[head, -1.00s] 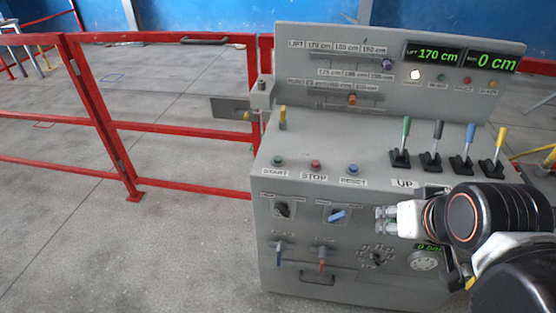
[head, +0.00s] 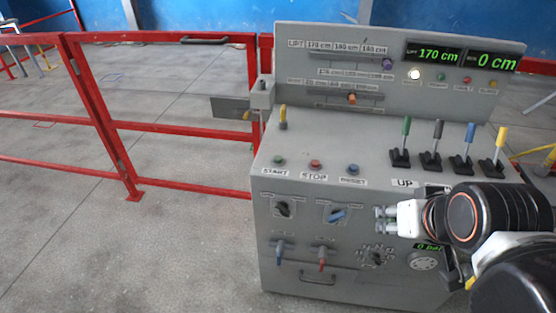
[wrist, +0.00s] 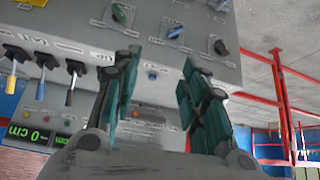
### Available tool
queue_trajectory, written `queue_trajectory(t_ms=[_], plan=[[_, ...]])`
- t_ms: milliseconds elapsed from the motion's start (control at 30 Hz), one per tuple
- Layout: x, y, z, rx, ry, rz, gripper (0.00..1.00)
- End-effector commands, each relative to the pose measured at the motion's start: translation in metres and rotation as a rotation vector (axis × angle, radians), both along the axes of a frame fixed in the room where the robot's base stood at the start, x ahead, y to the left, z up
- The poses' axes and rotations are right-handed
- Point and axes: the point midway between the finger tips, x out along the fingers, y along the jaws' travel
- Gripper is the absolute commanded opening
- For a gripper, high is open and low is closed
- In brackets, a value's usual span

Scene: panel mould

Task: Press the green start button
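The green start button (head: 278,160) sits at the left of the console's sloped top, above a START label. A red stop button (head: 315,164) and a blue reset button (head: 353,169) stand to its right. My gripper (head: 383,221) is in front of the console's front face at the right, well away from the green button. In the wrist view my gripper (wrist: 158,85) has its two fingers apart with nothing between them. The wrist view looks upside down at the console; the blue button (wrist: 152,75) shows between the fingers, farther off.
Several levers (head: 438,145) stand on the console's right top. Knobs and switches (head: 337,215) cover the front face near my gripper. A display (head: 433,54) reads 170 cm. A red railing (head: 180,130) runs along the left; the floor (head: 120,255) there is clear.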

Motion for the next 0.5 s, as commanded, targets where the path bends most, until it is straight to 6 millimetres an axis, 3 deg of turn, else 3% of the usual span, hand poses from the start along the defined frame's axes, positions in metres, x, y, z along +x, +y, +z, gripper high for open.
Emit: queue_trajectory(t_ms=[233,400,500], plan=[[0.0000,0.0000,0.0000,0.000,0.000,0.000,0.40],[0.0000,0.0000,0.0000,0.000,0.000,0.000,0.04],[0.0000,0.0000,0.0000,0.000,0.000,0.000,0.00]])
